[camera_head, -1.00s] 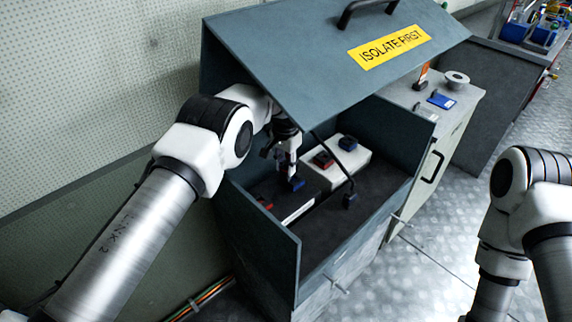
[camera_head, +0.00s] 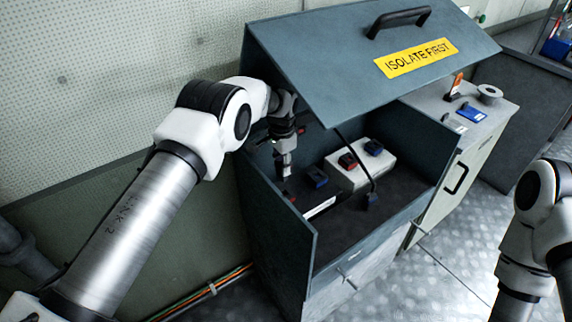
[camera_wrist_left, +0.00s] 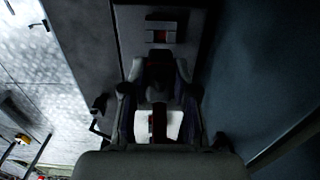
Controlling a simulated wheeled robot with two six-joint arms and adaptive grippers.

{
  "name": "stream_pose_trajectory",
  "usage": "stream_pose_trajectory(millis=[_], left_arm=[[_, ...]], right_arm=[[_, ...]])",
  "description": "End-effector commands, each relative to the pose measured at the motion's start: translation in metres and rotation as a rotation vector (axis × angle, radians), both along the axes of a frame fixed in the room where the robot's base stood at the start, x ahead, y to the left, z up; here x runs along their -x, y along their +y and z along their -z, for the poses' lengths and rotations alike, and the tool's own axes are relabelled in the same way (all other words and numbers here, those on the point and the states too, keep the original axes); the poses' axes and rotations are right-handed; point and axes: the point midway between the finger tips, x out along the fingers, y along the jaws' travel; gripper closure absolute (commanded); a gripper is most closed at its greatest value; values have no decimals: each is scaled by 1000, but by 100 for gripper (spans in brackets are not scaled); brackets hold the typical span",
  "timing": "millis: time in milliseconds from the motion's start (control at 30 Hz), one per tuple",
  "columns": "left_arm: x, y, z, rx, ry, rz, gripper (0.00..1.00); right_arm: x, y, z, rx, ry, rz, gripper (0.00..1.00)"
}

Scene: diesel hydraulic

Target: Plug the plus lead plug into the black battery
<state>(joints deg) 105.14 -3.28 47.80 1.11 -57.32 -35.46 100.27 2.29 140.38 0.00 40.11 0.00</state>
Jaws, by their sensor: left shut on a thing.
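The black battery (camera_head: 322,203) lies in the open steel box, dark with a white strip along its front edge. A red part shows low beside the gripper, partly hidden. The gripper points down over the battery's left part, shut on a small dark piece, apparently the plus lead plug. Contact with the battery cannot be told. My right gripper is out of view.
A white battery (camera_head: 346,177) with red and blue terminals stands behind. A loose dark plug (camera_head: 372,199) hangs on a black cable to the right. The raised lid (camera_head: 340,65) overhangs the box; its side walls are close. A grey cabinet (camera_head: 468,140) stands right.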

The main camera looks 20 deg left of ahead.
Motion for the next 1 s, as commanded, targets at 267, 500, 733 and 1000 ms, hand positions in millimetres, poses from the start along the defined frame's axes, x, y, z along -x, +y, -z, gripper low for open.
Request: stream_pose_trajectory(millis=[267, 500, 733, 1000], left_arm=[[0, 0, 10, 0, 0, -1, 100], [0, 0, 36, 0, 0, -1, 100], [0, 0, 52, 0, 0, -1, 100], [0, 0, 52, 0, 0, -1, 100]], right_arm=[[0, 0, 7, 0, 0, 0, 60], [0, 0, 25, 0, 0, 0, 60], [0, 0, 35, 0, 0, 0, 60], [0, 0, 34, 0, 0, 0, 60]])
